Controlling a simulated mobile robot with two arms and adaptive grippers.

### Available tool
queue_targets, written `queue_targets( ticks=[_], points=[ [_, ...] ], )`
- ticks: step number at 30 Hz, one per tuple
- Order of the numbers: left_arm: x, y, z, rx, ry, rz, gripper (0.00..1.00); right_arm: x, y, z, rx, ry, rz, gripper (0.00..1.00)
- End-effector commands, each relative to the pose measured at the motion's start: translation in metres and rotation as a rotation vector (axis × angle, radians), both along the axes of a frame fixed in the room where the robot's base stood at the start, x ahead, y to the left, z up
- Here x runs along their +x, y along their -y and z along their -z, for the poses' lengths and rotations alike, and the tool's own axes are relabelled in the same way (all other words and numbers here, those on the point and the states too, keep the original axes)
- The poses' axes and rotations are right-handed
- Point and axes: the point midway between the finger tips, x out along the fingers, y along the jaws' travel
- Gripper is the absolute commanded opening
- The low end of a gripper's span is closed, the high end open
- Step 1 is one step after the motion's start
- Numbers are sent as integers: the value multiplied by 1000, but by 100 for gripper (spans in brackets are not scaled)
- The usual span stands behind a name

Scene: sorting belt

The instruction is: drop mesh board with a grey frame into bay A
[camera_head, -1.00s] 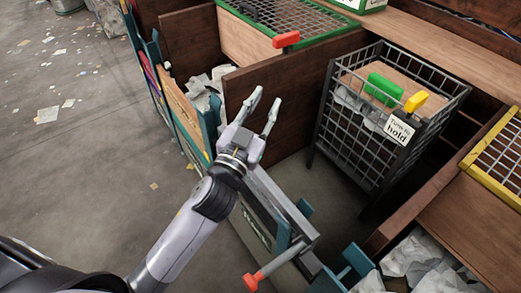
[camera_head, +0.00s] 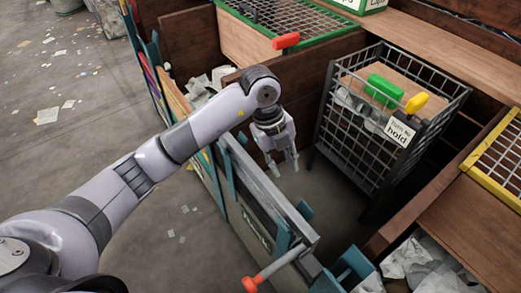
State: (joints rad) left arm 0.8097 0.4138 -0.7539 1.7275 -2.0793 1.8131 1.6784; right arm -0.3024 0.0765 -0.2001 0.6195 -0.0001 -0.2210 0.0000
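My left gripper (camera_head: 283,165) hangs fingers-down over the bay behind the grey-topped gate. Its fingers are apart and I see nothing between them. A dark grey wire-mesh cage (camera_head: 347,140) stands in this bay, right of the gripper and apart from it. I cannot pick out a separate loose mesh board with a grey frame. A mesh panel with a green frame (camera_head: 300,17) lies at the top, and one with a yellow frame (camera_head: 505,150) at the right. No label reading bay A is legible. My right gripper is not in view.
The gate (camera_head: 262,200) has a red-ended handle (camera_head: 250,284). Brown wooden partitions (camera_head: 300,100) flank the bay. Open floor with scraps lies left.

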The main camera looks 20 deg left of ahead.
Motion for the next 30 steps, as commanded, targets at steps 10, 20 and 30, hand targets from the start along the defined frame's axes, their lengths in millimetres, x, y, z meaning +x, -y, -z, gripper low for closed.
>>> queue_targets(
  ticks=[10, 20, 30],
  points=[
    [13, -62, -1, 270, -23, -152, 28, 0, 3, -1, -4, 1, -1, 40],
    [12, -61, 58, 266, -25, -148, 28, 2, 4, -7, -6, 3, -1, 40],
    [12, -60, 125, 264, -24, -147, 28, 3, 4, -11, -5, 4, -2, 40]
  ],
)
